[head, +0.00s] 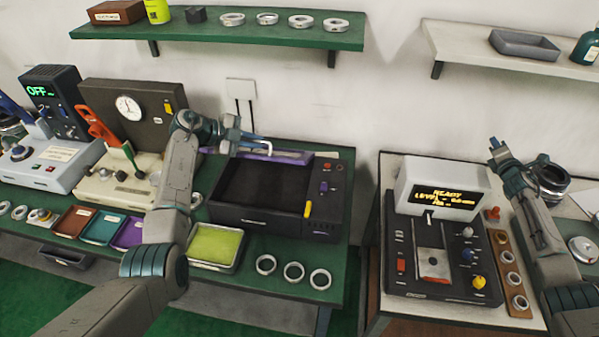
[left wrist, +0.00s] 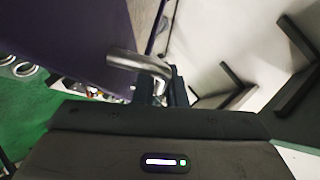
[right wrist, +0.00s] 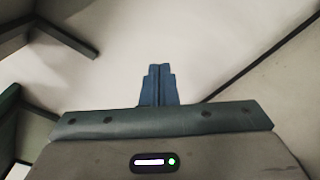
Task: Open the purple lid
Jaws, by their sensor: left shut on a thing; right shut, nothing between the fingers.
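The purple lid (head: 270,155) belongs to the black box (head: 262,222) on the green bench. In the head view it shows as a narrow purple strip along the box's back edge, and the dark inside of the box is exposed. In the left wrist view the lid (left wrist: 65,40) is a large purple panel at upper left with a bent metal handle (left wrist: 140,62). My left gripper (head: 238,146) is shut on the handle; it also shows in the left wrist view (left wrist: 163,88). My right gripper (head: 495,147) is shut and empty, raised at the right; the right wrist view shows its closed fingers (right wrist: 159,85).
A green shelf (head: 215,33) with several rings hangs above the box. The green-padded tray (head: 214,246) and several bearing rings (head: 294,271) lie in front. At right stands a tester with a lit display (head: 443,196). A gauge unit (head: 130,108) stands left of my left arm.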

